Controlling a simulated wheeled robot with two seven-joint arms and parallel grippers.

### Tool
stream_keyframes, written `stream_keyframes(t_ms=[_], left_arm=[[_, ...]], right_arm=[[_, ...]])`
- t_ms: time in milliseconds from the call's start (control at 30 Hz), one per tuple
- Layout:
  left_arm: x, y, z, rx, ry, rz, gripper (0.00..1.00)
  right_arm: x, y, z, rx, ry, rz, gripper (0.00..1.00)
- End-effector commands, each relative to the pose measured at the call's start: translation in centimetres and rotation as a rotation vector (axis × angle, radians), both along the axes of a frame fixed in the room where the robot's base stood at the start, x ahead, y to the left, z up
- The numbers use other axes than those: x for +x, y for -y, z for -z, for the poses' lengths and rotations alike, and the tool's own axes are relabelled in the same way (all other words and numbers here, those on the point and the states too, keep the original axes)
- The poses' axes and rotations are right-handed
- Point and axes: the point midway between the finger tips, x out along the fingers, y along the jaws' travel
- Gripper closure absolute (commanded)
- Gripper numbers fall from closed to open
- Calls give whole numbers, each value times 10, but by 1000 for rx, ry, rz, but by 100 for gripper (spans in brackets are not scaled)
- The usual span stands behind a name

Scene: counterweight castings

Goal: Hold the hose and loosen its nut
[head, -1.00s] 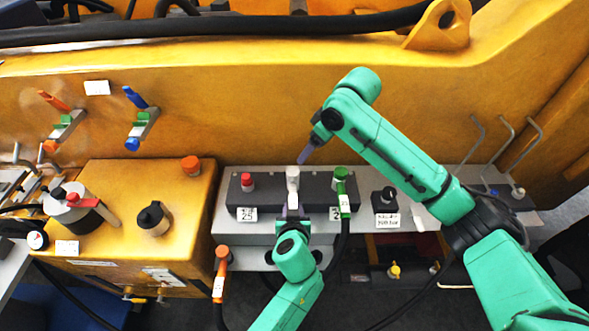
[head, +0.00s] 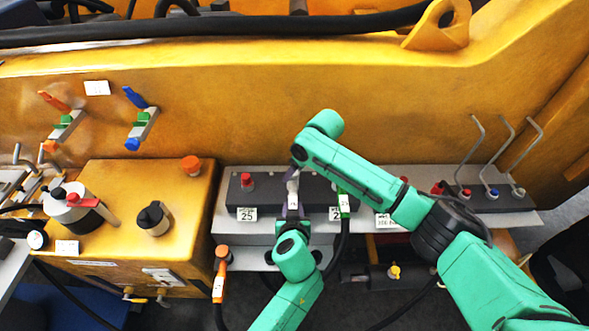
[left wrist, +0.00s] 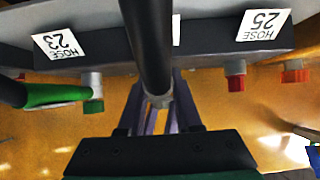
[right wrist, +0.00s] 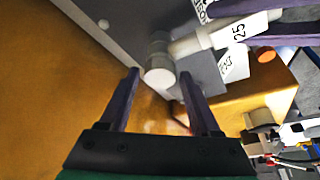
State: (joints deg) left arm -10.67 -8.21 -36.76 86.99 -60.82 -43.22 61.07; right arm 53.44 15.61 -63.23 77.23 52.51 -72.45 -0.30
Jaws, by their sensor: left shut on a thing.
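The black hose (left wrist: 150,40) runs down between the purple fingers of my left gripper (head: 292,208), which is shut on it just below the middle port. In the right wrist view the hose end has a white sleeve marked 25 (right wrist: 238,30) and a pale grey nut (right wrist: 158,62). My right gripper (right wrist: 158,74) is open, its two fingers well apart. The nut lies ahead of its fingertips, roughly between them in the picture; I see no contact.
The dark port block (head: 265,190) carries a red cap (head: 247,180) left of the nut and a green-sleeved hose (head: 344,203) close on the right. An orange-ended hose (head: 220,270) hangs at lower left. The yellow wall (head: 250,110) stands behind.

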Motion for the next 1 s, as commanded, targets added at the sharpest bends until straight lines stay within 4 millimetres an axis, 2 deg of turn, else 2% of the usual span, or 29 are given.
stream_keyframes(t_ms=[33,133,567,1000], left_arm=[[0,0,0,0,-1,0,100],[0,0,0,0,-1,0,100],[0,0,0,0,-1,0,100],[0,0,0,1,-1,1,100]], right_arm=[[0,0,0,0,0,0,60],[0,0,0,0,0,1,99],[1,1,0,-1,-2,-65,100],[3,1,0,-1,-2,-391,100]])
